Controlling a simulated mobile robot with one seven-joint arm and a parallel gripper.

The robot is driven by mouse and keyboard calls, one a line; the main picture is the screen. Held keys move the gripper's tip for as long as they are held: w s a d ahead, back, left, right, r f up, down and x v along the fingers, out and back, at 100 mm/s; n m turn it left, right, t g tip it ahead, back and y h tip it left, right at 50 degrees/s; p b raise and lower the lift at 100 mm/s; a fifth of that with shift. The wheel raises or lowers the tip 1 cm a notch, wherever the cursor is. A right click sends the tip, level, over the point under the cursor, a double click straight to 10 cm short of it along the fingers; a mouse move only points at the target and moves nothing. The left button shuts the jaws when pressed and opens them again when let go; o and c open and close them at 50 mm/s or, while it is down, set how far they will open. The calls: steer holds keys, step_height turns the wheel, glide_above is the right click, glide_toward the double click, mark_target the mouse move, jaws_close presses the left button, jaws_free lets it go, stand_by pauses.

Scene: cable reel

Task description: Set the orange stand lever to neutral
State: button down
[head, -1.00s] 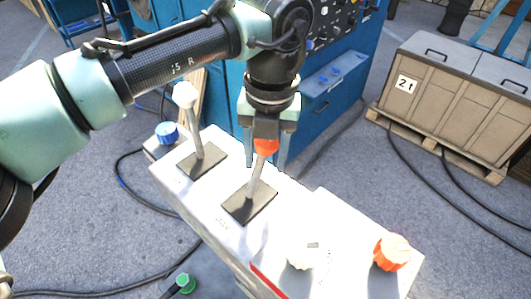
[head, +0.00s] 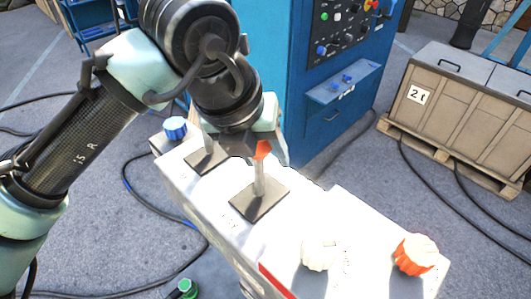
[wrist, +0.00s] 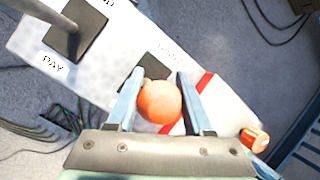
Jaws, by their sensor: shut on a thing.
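The orange-knobbed stand lever (head: 259,180) rises from a dark square plate on the white console (head: 225,205). In the head view its shaft stands nearly upright. My gripper (head: 266,151) is at its top, and the orange knob (head: 262,150) shows partly beneath it. In the wrist view the round orange knob (wrist: 160,102) sits between the two fingers of my gripper (wrist: 160,76), which is shut on it. The lever's plate shows just beyond the knob there; the shaft is hidden behind the knob.
A second lever (head: 207,142) stands close behind, its top hidden by my arm. A white dial (head: 318,253) and an orange dial (head: 413,255) are at the console's near right, a blue knob (head: 174,127) at its far end. A blue cabinet (head: 310,120) stands behind.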

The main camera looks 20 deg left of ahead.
steer(key=shift+c, duration=1.5)
jaws_free()
steer(key=b+v, duration=0.2)
steer(key=v, duration=1.1)
steer(key=w+d+r+n+t+h, duration=0.3)
steer(key=w+d+r+n+t, duration=0.3)
steer(key=d, duration=0.3)
steer(key=w+d+r+n+t+h, duration=0.3)
steer(key=w+d+r+n+t, duration=0.25)
steer(key=d+r, duration=0.3)
steer(key=s+r+n+t+y, duration=0.2)
steer(key=s+n+t, duration=0.3)
steer(key=n, duration=0.5)
steer(key=s+a+r+n+t+y, duration=0.1)
steer(key=s+r+n+t+y, duration=0.2)
steer(key=n, duration=0.8)
steer(key=s+t+y, duration=0.2)
steer(key=s+t, duration=0.1)
steer(key=shift+a+r, duration=0.3)
steer(key=shift+a, duration=0.05)
